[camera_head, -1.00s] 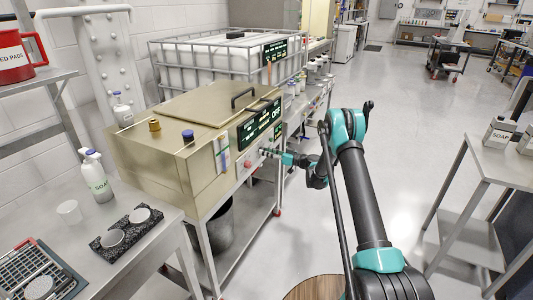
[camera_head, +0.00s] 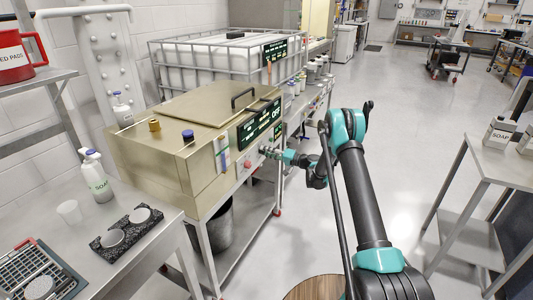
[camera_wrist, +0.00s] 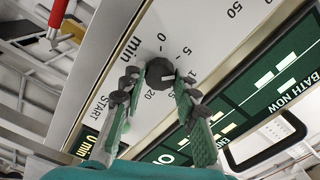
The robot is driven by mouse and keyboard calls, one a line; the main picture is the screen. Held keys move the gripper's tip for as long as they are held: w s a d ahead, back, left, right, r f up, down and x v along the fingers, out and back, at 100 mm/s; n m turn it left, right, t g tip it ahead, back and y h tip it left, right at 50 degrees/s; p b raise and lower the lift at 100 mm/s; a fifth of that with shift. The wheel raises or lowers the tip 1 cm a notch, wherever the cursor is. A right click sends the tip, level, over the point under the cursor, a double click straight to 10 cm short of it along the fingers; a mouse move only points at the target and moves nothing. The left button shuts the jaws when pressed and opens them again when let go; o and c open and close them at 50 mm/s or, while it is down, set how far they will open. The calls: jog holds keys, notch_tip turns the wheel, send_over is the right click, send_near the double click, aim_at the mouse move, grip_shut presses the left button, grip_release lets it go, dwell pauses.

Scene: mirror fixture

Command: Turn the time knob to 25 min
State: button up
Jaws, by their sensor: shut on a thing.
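The time knob (camera_wrist: 160,72) is a dark round knob on a pale dial face in the wrist view. Marks 5, 10, 20 and 50 and the word "min" show around it. A pale pointer mark shows on the knob, but its exact reading is unclear. My gripper (camera_wrist: 160,80) has one teal finger on each side of the knob, and the fingertips are shut on it. A small green display (camera_wrist: 92,140) reads "0 min". In the head view my gripper (camera_head: 268,152) is at the front panel of the gold machine (camera_head: 165,145), where the knob is hidden.
The machine's dark panel (camera_head: 259,123) reads OFF. A red button (camera_head: 248,164) sits below it, close to my gripper. A soap bottle (camera_head: 97,177) stands on the left table. The floor right of my arm is open up to a steel table (camera_head: 490,160).

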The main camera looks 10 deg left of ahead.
jog(key=shift+f+m, duration=0.1)
jog(key=shift+m, duration=17.1)
jog(key=o, duration=1.2)
jog(key=shift+c, duration=0.2)
